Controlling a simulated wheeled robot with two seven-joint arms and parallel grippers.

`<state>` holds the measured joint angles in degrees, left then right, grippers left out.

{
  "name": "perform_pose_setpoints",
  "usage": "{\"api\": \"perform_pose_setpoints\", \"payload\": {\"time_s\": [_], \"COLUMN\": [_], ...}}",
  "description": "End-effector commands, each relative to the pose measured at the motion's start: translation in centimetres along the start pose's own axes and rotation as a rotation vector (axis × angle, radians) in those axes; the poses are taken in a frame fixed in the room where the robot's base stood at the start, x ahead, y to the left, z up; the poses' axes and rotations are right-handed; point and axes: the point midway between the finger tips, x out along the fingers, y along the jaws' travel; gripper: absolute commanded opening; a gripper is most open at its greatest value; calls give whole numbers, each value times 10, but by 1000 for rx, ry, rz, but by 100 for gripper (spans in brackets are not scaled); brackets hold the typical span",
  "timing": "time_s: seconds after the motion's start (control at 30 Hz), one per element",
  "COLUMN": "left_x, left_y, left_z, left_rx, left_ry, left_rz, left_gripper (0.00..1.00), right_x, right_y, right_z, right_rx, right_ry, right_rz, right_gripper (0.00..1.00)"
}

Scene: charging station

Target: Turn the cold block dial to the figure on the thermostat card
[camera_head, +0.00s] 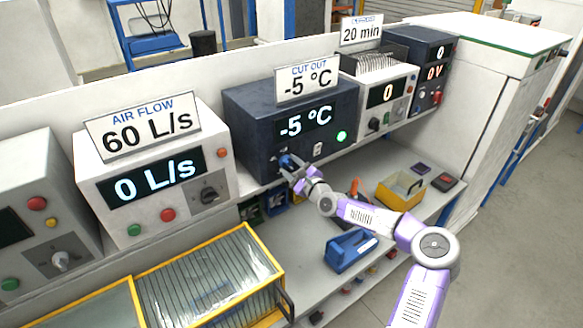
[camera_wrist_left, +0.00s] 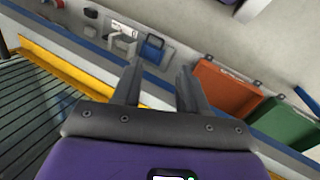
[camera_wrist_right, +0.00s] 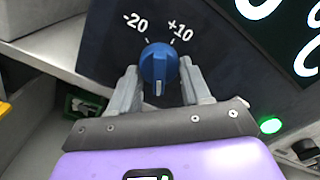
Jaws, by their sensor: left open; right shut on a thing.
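The cold block (camera_head: 250,125) is a dark blue box on the shelf with a display (camera_head: 305,121) reading -5 °C and a lit green lamp (camera_head: 342,136). The thermostat card (camera_head: 306,79) on its top reads CUT OUT -5 °C. The blue cold block dial (camera_wrist_right: 159,66) sits between marks -20 and +10 in the right wrist view. My right gripper (camera_wrist_right: 160,88) has a finger on each side of the dial and is shut on it; the head view shows it at the dial (camera_head: 288,162). My left gripper (camera_wrist_left: 158,82) is open and empty, seen only in its wrist view.
An air flow unit (camera_head: 150,170) showing 0 L/s stands left of the cold block. A timer unit (camera_head: 385,92) showing 0 stands to its right. A yellow bin (camera_head: 400,192) and a blue case (camera_head: 350,250) lie on the lower bench.

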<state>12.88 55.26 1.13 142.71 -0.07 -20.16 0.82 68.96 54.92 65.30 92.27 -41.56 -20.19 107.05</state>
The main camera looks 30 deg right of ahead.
Motion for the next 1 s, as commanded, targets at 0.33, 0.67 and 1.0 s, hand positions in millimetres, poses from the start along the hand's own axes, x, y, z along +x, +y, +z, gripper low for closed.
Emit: {"api": "perform_pose_setpoints", "payload": {"time_s": [0.33,0.67,1.0], "left_x": [0,3,8], "left_y": [0,-1,-3], "left_z": [0,0,0], "left_rx": [0,0,0], "left_ry": [0,0,0], "left_rz": [0,0,0], "left_gripper": [43,43,43], "right_x": [0,-15,-63], "right_y": [0,0,0], "right_z": [0,-1,-1], "right_rx": [-1,0,0], "right_ry": [0,1,1], "right_rz": [1,1,0], "right_gripper": [73,73,73]}}
